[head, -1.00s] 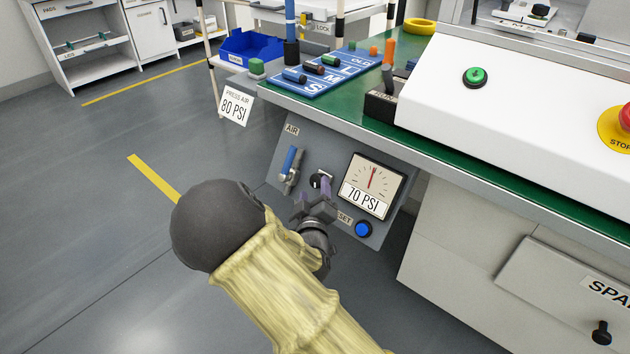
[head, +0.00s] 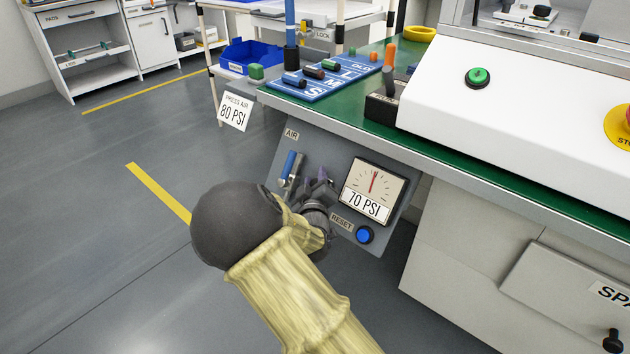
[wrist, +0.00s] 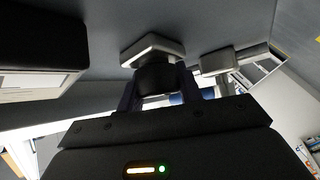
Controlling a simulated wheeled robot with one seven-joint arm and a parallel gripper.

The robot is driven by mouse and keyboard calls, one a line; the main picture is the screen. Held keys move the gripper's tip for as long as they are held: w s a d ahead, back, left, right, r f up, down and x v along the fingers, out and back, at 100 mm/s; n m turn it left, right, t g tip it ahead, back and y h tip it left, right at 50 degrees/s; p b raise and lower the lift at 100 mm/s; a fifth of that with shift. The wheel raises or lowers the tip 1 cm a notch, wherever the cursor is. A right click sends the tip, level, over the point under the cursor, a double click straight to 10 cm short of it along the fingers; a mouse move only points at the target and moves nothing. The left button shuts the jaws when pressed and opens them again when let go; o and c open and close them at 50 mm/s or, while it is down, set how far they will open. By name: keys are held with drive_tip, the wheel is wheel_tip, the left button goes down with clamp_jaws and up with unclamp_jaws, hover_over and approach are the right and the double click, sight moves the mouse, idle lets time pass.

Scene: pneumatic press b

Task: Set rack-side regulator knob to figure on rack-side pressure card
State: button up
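The pressure card (head: 235,110) hangs at the bench's left corner in the head view and reads "PRESS AIR 80 PSI". The tilted AIR panel (head: 292,134) carries a gauge (head: 374,185) with a near-upright red needle and a "70 PSI" readout. My gripper (head: 318,186) is at the panel between the blue-handled valve and the gauge, hiding the regulator knob there. In the wrist view the dark round knob (wrist: 155,77) on its pale base lies between the two fingers of my gripper (wrist: 158,90). The fingers stand open on either side; contact is not clear.
A blue-handled valve (head: 288,165) sits close left of my gripper. A blue RESET button (head: 365,235) is below the gauge. The green bench edge (head: 460,167) overhangs the panel. The floor to the left is clear.

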drive_tip(key=shift+m+h, duration=0.3)
drive_tip(key=shift+h, duration=0.1)
drive_tip(key=shift+m+t+h, duration=0.4)
drive_tip(key=shift+m+h, duration=0.1)
drive_tip(key=shift+m, duration=0.2)
drive_tip(key=shift+d+r+m+t+h+b, duration=0.1)
drive_tip(key=shift+m+t+h+b, duration=0.1)
drive_tip(key=shift+m+h, duration=0.7)
drive_tip(key=shift+d+m+t+h+b, duration=0.15)
drive_tip(key=shift+m+h, duration=0.45)
drive_tip(key=shift+m, duration=0.5)
drive_tip(key=o, duration=1)
drive_tip(key=shift+s, duration=0.1)
drive_tip(key=p+v, duration=0.6)
drive_tip(key=v, duration=1.1)
drive_tip(key=shift+s+a, duration=0.15)
